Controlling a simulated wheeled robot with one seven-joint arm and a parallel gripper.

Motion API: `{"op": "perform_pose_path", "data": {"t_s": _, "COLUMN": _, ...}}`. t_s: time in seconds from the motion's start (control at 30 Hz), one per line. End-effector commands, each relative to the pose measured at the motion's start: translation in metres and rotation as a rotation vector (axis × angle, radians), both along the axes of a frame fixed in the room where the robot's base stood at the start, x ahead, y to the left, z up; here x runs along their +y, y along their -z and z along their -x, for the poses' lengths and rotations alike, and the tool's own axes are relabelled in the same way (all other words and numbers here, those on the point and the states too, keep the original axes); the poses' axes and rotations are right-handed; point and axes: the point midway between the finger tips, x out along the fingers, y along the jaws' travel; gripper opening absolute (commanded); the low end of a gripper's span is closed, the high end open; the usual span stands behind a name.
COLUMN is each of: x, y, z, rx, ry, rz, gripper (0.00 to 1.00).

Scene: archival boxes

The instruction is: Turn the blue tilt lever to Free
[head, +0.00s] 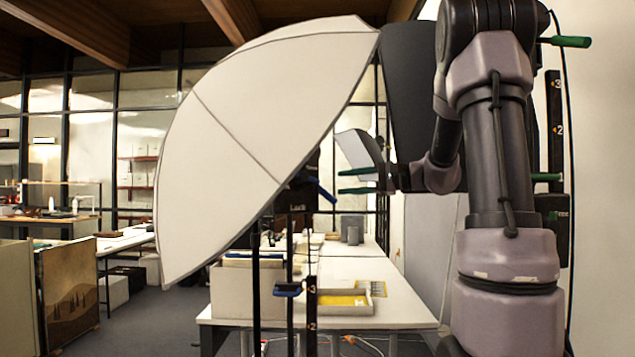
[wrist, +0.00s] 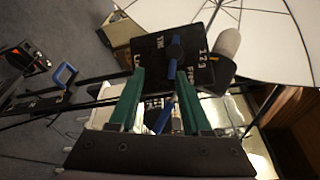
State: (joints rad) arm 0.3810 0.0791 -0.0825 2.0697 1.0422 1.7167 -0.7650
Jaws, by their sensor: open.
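The blue tilt lever (head: 319,189) is on a dark head marked "Lock" (head: 297,212), behind the umbrella's lower right edge. In the wrist view, a blue lever (wrist: 172,69) runs from a round hub down a black plate (wrist: 150,50) with white lettering, too small to read surely. I cannot tell which mark it points at. My gripper (head: 343,181) is open, its green fingers just right of the lever in the head view. In the wrist view my gripper (wrist: 159,74) has its fingertips near the plate, with the lever close to the right one. No grip on it shows.
A large white umbrella (head: 260,120) fills the left and middle. A white table (head: 380,300) holds a yellow-filled tray (head: 345,301) and a box (head: 232,292). A second blue handle (head: 288,289) sits lower on a stand. A dark panel (head: 405,90) stands beside my arm.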

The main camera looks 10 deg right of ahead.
Motion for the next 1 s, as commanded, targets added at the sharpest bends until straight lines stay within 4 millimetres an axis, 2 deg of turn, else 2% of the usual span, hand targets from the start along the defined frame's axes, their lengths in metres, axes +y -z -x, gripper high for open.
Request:
{"op": "perform_pose_path", "data": {"t_s": 0.03, "x": -0.011, "y": -0.001, "z": -0.010, "rx": -0.013, "ry": 0.021, "rz": -0.033, "gripper": 0.48}}
{"op": "perform_pose_path", "data": {"t_s": 0.1, "x": -0.019, "y": -0.005, "z": -0.017, "rx": -0.033, "ry": 0.038, "rz": -0.063, "gripper": 0.48}}
{"op": "perform_pose_path", "data": {"t_s": 0.2, "x": -0.020, "y": -0.007, "z": -0.023, "rx": -0.045, "ry": 0.047, "rz": -0.079, "gripper": 0.48}}
{"op": "perform_pose_path", "data": {"t_s": 0.37, "x": -0.001, "y": -0.007, "z": -0.034, "rx": -0.044, "ry": 0.042, "rz": -0.078, "gripper": 0.48}}
{"op": "perform_pose_path", "data": {"t_s": 0.7, "x": 0.049, "y": -0.007, "z": -0.071, "rx": -0.044, "ry": 0.044, "rz": -0.076, "gripper": 0.48}}
{"op": "perform_pose_path", "data": {"t_s": 0.83, "x": 0.060, "y": -0.007, "z": -0.079, "rx": -0.042, "ry": 0.044, "rz": -0.077, "gripper": 0.48}}
{"op": "perform_pose_path", "data": {"t_s": 1.0, "x": 0.065, "y": -0.006, "z": -0.083, "rx": -0.041, "ry": 0.045, "rz": -0.076, "gripper": 0.48}}
